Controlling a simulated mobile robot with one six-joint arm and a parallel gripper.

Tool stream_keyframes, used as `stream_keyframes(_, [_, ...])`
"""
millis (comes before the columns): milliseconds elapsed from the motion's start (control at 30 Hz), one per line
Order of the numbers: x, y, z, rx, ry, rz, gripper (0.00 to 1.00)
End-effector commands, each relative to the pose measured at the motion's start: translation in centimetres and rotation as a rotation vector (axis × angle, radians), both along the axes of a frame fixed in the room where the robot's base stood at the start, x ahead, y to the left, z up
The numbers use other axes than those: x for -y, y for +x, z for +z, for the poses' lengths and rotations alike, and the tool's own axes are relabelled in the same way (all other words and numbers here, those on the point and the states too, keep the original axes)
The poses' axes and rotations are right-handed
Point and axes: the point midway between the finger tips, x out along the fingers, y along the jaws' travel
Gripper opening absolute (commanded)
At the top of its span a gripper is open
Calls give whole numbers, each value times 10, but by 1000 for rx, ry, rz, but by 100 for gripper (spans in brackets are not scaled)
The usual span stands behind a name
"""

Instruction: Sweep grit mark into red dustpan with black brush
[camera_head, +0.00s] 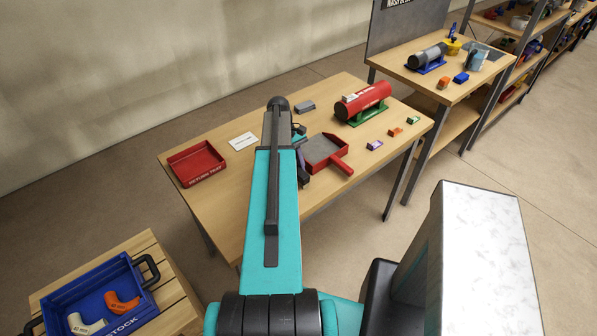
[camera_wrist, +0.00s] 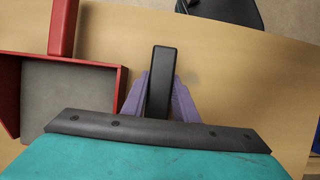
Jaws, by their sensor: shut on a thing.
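The red dustpan (camera_head: 325,151) lies on the table just right of my arm, its handle pointing to the lower right. In the wrist view the dustpan (camera_wrist: 66,95) is at the left, with its grey inside showing and its handle pointing up. My gripper (camera_wrist: 161,95), with purple fingers, is shut on the black brush (camera_wrist: 162,72), whose dark handle sticks up between them. The brush is right of the dustpan and apart from it; its bristles are hidden. A faint grey smudge shows on the table beside the handle; I cannot tell grit from shadow.
On the table (camera_head: 225,205) stand a red return tray (camera_head: 196,163), a white card (camera_head: 243,141), a grey block (camera_head: 305,107) and a red cylinder on a green stand (camera_head: 362,102). Small coloured pieces (camera_head: 395,132) lie at the right. A blue stock crate (camera_head: 75,285) is lower left.

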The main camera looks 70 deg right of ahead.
Motion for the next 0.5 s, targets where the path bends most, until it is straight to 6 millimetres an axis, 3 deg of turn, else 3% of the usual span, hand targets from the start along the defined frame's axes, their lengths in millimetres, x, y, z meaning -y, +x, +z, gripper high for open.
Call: stream_keyframes(500, [-8,5,-4,4,4,0,8])
